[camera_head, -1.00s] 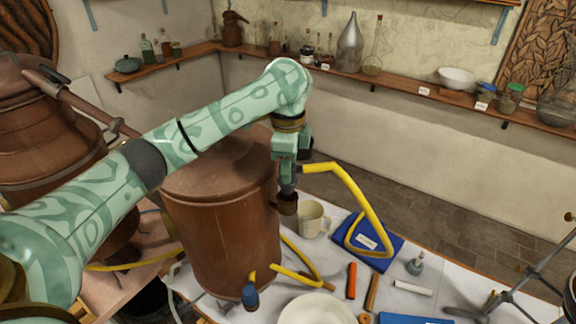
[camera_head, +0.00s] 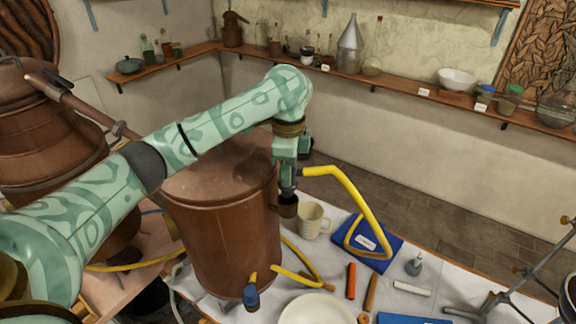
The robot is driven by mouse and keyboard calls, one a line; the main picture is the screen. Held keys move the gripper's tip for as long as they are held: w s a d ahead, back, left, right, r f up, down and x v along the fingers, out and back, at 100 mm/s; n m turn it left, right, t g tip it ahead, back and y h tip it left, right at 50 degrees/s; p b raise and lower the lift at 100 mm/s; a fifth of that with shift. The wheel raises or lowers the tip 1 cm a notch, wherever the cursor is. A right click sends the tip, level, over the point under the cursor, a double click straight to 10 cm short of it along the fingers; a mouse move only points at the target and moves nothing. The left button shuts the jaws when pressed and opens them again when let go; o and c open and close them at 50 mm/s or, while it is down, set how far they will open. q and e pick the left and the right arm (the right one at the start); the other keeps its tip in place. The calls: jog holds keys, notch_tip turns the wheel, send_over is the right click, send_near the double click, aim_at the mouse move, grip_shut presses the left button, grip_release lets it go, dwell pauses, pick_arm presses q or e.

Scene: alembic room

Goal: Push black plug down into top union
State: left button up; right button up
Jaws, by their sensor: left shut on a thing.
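My left gripper (camera_head: 287,188) points down beside the upper right side of the copper vessel (camera_head: 222,235). It is shut on a small dark piece, most likely the black plug, which the fingers largely hide. Just below the fingertips is the top union (camera_head: 287,208), a dark brown upright cup joined to the vessel by a short stub. The gripper is directly over the union's mouth; how deep the plug sits cannot be told. My right gripper is not in view.
A yellow hose (camera_head: 352,190) rises beside the gripper and loops over a blue book (camera_head: 383,252). A cream mug (camera_head: 311,220) stands close to the union. A white bowl (camera_head: 318,309), orange stick (camera_head: 351,281) and metal stand (camera_head: 525,272) occupy the table. A blue fitting (camera_head: 250,297) is low on the vessel.

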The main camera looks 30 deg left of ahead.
pick_arm(q)
jog(key=shift+f, duration=0.9)
dwell(1.4)
jog(key=shift+f+p, duration=0.4)
jog(key=shift+f, duration=0.35)
dwell(1.1)
jog(key=shift+f+p, duration=0.3)
jog(key=shift+p, duration=0.25)
dwell(0.7)
jog(key=shift+f, duration=0.4)
dwell(1.4)
jog(key=o, duration=1.1)
